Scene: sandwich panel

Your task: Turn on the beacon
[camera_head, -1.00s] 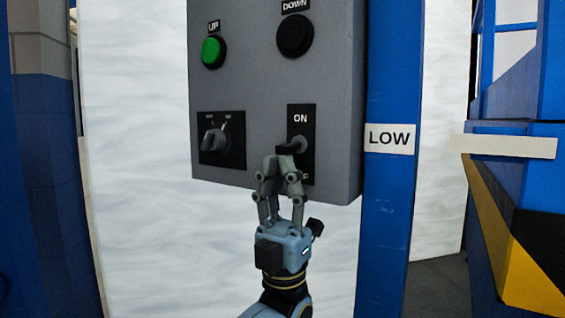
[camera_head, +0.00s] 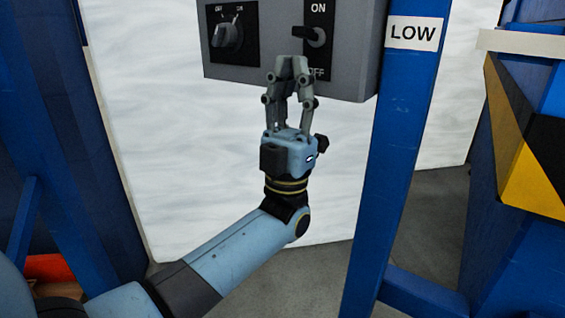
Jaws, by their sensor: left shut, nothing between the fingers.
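The grey control panel (camera_head: 225,69) hangs at the top of the view, its upper part cut off. On it are a black rotary knob plate (camera_head: 227,38) at the left and a switch (camera_head: 308,34) with ON above and OFF below at the right. The switch's dark lever points left and looks roughly level. My left gripper (camera_head: 287,66) points up, shut and empty, with its fingertips just below and left of the switch lever, apart from it in the picture. No beacon is in view. My right gripper is not in view.
A blue post (camera_head: 390,150) with a LOW label (camera_head: 414,33) stands right of the panel. Blue structure with a yellow and black striped board (camera_head: 520,165) is further right. A white wall (camera_head: 170,140) lies behind. Blue framework (camera_head: 70,150) stands at the left.

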